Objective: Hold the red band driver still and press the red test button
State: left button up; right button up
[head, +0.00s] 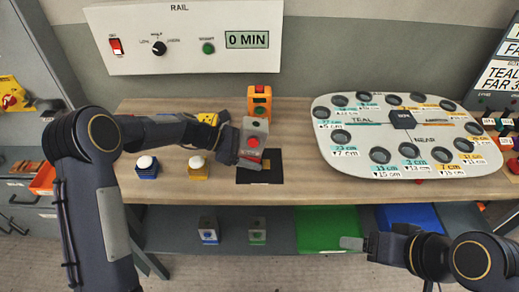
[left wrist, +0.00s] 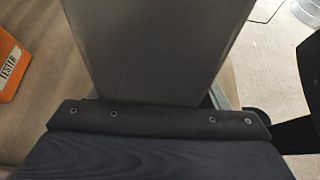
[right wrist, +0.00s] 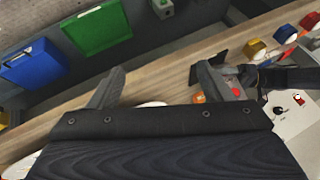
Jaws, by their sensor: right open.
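The red band driver (head: 254,140) is a small grey block with a red round button (head: 253,141) on the face toward me and red at its lower edge. My left gripper (head: 240,150) is shut on it from the left, at the bench over a black pad (head: 260,178). I cannot tell whether it touches the pad. In the left wrist view a large grey surface (left wrist: 160,45) fills the space ahead of the gripper. My right gripper (head: 376,243) is open and empty, in front of the bench edge and right of the driver. Its separated fingers (right wrist: 160,88) show in the right wrist view.
An orange tester (head: 259,102) stands behind the driver. Blue (head: 147,168) and yellow (head: 197,168) white-domed units stand left. A white oval board (head: 402,135) covers the bench's right. Green (head: 327,229) and blue (head: 408,217) panels lie below. A wall panel (head: 185,38) reads 0 MIN.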

pick_arm(q)
jog(key=shift+d+f, duration=0.3)
jog(key=shift+d, duration=0.25)
pick_arm(e)
jog(key=shift+f, duration=0.15)
pick_arm(q)
jog(key=c, duration=0.6)
pick_arm(e)
grip_shut()
jog(key=shift+w, duration=0.1)
dwell(0.9)
